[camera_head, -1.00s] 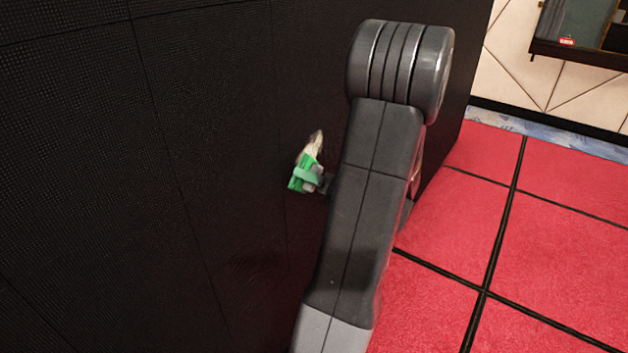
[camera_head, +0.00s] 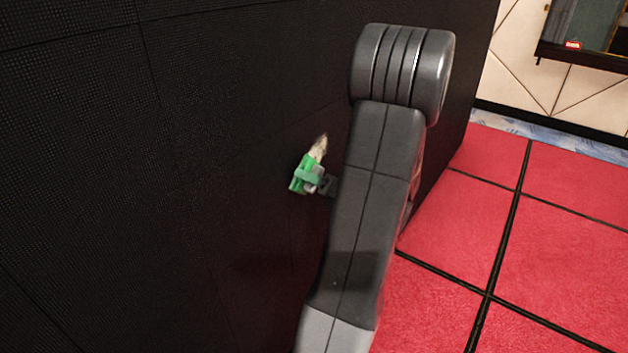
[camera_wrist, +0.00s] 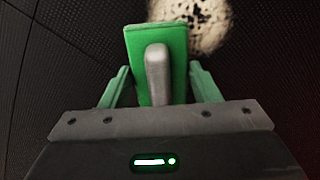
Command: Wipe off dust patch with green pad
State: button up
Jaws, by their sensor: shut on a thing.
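The green pad (camera_wrist: 137,47) has a grey handle (camera_wrist: 157,72) on its back. My gripper (camera_wrist: 157,82) is shut on the pad's handle, with its green fingers at either side in the wrist view. The pad also shows in the head view (camera_head: 299,183), small, at the black wall, with my gripper (camera_head: 309,176) beside it. The pale, dark-speckled dust patch (camera_wrist: 207,22) is on the wall just beyond the pad in the wrist view, partly covered by the pad. It also shows in the head view (camera_head: 320,146), above the pad. Whether the pad touches the wall is unclear.
The black panelled video wall (camera_head: 215,120) fills the left and middle. A red tiled floor (camera_head: 560,245) lies to the right. A dark framed fixture (camera_head: 585,45) hangs on the pale tiled wall at upper right. My arm hides part of the video wall.

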aim_at(308, 166)
jog(key=shift+w+a, duration=0.2)
jog(key=shift+a, duration=0.15)
jog(key=shift+w+d+p, duration=0.75)
jog(key=shift+w+d, duration=0.25)
jog(key=shift+w, duration=0.15)
jog(key=shift+w+d+p, duration=0.55)
jog(key=shift+w+d, duration=0.35)
jog(key=shift+w, duration=0.4)
jog(key=shift+w+d+p, duration=0.55)
jog(key=shift+w+d, duration=0.3)
jog(key=shift+w, duration=0.5)
jog(key=shift+w+d+p, duration=0.55)
jog(key=shift+w+d, duration=0.35)
jog(key=shift+w, duration=0.4)
jog(key=shift+r, duration=0.85)
jog(key=shift+s+a, duration=1.25)
jog(key=shift+s, duration=0.45)
jog(key=shift+s+a, duration=1.2)
jog(key=shift+s, duration=0.5)
jog(key=shift+s+a, duration=1.25)
jog(key=shift+s, duration=0.45)
jog(key=shift+r, duration=0.85)
jog(key=shift+w+d, duration=1.25)
jog(key=shift+w, duration=0.45)
jog(key=shift+w+d, duration=1.2)
jog(key=shift+w, duration=0.45)
jog(key=shift+w+d, duration=1.25)
jog(key=shift+w, duration=0.45)
